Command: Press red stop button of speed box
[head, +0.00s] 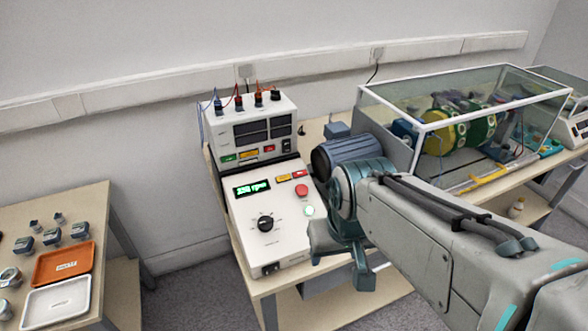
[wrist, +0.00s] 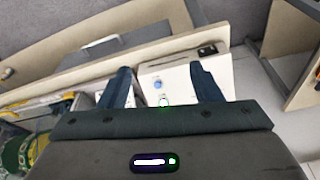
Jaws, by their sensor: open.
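The speed box (head: 262,228) is a white sloped panel on the bench in the head view, with a green lit display (head: 251,187) and a black knob (head: 266,223). Its red stop button (head: 301,190) is near the upper right edge of the panel, above a pale round button (head: 309,211). My gripper (head: 340,255) is open and empty at the right edge of the box, below and right of the red button. In the wrist view the box (wrist: 183,75) lies between and beyond my two fingers (wrist: 163,88). I cannot make out the red button there.
A meter unit (head: 250,130) with plugged cables stands behind the speed box. A side table (head: 75,215) with an orange tray (head: 64,264) and a white tray (head: 57,302) is at left.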

